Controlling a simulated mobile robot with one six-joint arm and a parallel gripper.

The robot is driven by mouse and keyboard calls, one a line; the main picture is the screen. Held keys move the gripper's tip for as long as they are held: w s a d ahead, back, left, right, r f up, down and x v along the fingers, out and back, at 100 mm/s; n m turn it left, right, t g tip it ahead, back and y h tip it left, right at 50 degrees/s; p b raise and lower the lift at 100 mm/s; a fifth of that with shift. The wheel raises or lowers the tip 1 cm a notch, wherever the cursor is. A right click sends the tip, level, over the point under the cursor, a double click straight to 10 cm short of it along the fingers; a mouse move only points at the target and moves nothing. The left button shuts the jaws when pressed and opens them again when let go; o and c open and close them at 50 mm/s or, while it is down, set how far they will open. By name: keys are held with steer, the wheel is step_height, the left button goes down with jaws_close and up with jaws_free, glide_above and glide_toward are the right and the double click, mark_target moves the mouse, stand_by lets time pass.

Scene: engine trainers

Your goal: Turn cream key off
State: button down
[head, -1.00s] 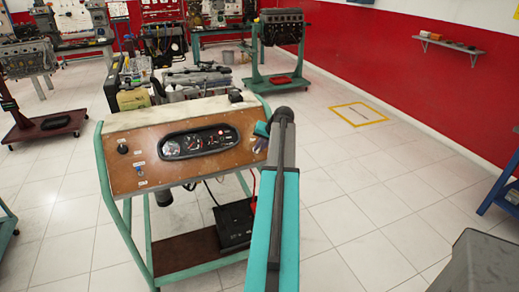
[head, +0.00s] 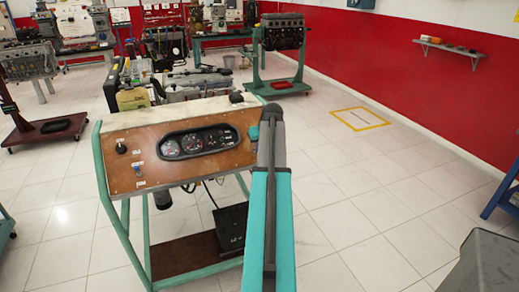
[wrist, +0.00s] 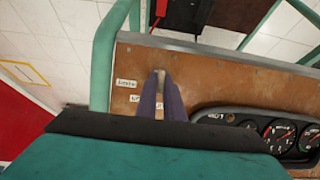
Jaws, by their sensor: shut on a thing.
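The engine trainer's brown panel (head: 150,178) stands ahead, with a gauge cluster (head: 200,142) in its middle. In the wrist view the panel (wrist: 215,85) fills the centre. My gripper (wrist: 160,82) is at the labelled end of the panel, its dark purple fingers shut on a small pale piece that appears to be the cream key (wrist: 161,74). Only a sliver of the key shows between the fingertips, so its angle cannot be told. In the head view my arm hides the key and the fingers.
A black knob (head: 121,148) and a blue switch (head: 139,173) sit at the panel's left. A black box (head: 232,228) rests on the lower shelf. A grey bin (head: 478,265) stands at lower right. The floor on the right is open.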

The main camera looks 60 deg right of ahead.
steer(key=shift+w+r, duration=0.1)
steer(key=c, duration=1.9)
jaws_free()
steer(key=shift+o, duration=0.2)
steer(key=b+v, duration=0.2)
steer(key=v, duration=1.1)
steer(key=shift+s+a+r, duration=0.15)
steer(key=shift+s+r, duration=0.1)
steer(key=shift+r, duration=0.05)
steer(key=shift+f, duration=0.15)
